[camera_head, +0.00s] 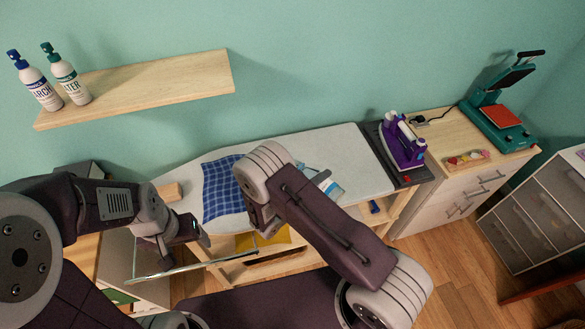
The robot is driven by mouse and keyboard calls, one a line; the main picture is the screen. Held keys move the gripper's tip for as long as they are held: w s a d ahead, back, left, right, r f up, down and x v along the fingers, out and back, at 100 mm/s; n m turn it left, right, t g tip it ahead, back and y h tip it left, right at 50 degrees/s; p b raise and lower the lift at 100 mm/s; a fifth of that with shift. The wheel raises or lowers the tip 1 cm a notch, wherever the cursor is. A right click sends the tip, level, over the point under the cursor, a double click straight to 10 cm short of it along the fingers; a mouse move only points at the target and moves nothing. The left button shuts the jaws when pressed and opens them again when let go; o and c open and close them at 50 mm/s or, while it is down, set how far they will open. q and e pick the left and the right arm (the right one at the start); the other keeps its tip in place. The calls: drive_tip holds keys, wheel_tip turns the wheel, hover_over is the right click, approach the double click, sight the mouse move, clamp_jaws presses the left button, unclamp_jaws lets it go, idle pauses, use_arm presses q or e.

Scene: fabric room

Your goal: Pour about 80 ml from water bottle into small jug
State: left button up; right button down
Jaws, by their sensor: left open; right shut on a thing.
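A white bottle with a green cap and a label reading "ATER" (66,76) stands upright on the wall shelf, and I take it for the water bottle. My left gripper (203,238) is open and empty near the front left edge of the ironing board, far below the shelf. My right gripper (319,178) is mostly hidden behind my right arm over the board. It is shut on a pale thing with blue marks (331,190), only partly visible. I cannot tell whether this is the small jug.
A blue-capped "ARCH" bottle (36,82) stands beside the water bottle on the wooden shelf (150,88). Blue checked cloth (221,188) lies on the ironing board (345,150). A purple iron (403,145) and a green heat press (497,112) stand right.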

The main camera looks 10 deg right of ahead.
drive_tip(key=f+b, duration=0.1)
drive_tip(key=f+m+b, duration=0.1)
drive_tip(key=s+f+m+b, duration=0.1)
drive_tip(key=b, duration=0.1)
drive_tip(key=shift+d+f+t+y, duration=0.3)
drive_tip(key=shift+f+t, duration=0.05)
drive_tip(key=shift+t, duration=0.05)
drive_tip(key=shift+w+a+r+m+p, duration=0.15)
drive_tip(key=shift+r+m+p, duration=0.15)
drive_tip(key=shift+r+m, duration=0.2)
drive_tip(key=shift+w+t, duration=0.15)
drive_tip(key=shift+t, duration=0.15)
drive_tip(key=shift+a+f+m+b, duration=0.1)
drive_tip(key=shift+f+m+b, duration=0.2)
drive_tip(key=shift+m+b, duration=0.25)
drive_tip(key=shift+w+r, duration=0.1)
drive_tip(key=shift+w, duration=0.05)
